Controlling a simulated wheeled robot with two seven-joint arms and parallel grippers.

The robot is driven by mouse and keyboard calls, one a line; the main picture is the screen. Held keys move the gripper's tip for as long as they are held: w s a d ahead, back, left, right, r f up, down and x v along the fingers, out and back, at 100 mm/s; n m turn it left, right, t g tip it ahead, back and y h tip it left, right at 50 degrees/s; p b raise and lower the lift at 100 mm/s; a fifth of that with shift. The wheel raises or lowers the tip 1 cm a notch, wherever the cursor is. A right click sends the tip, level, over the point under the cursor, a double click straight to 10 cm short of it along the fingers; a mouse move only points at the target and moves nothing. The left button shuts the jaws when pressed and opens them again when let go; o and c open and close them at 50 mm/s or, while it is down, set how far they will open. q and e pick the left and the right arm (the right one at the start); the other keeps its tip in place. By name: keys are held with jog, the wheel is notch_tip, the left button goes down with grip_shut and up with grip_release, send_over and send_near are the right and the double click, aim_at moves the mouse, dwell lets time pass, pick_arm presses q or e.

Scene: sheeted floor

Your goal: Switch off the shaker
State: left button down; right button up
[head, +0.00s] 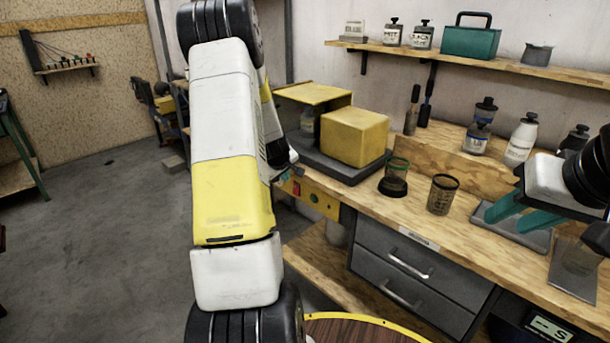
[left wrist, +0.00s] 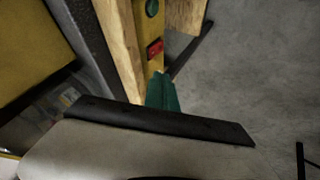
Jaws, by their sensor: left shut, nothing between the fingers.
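The shaker looks to be the yellow box (head: 355,136) on a dark grey base (head: 338,168) at the bench's left end. A yellow switch panel (head: 322,202) is on the bench's front edge below it. In the left wrist view the panel carries a red switch (left wrist: 155,48) and a round green button (left wrist: 152,8). My left gripper (left wrist: 161,80) is shut and empty, its teal fingertips just below the red switch in that picture; I cannot tell whether they touch. In the head view my left arm mostly hides it. My right gripper (head: 519,212) is open over the bench's right side.
A dark cup with a green rim (head: 394,178) and a brownish beaker (head: 442,195) stand on the bench. Bottles (head: 521,140) stand behind. Grey drawers (head: 418,262) are below. A grey tray (head: 515,228) lies under my right gripper.

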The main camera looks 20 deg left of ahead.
pick_arm(q)
jog(key=shift+w+v, duration=0.25)
jog(key=shift+v, duration=0.95)
jog(key=shift+d+r, duration=0.2)
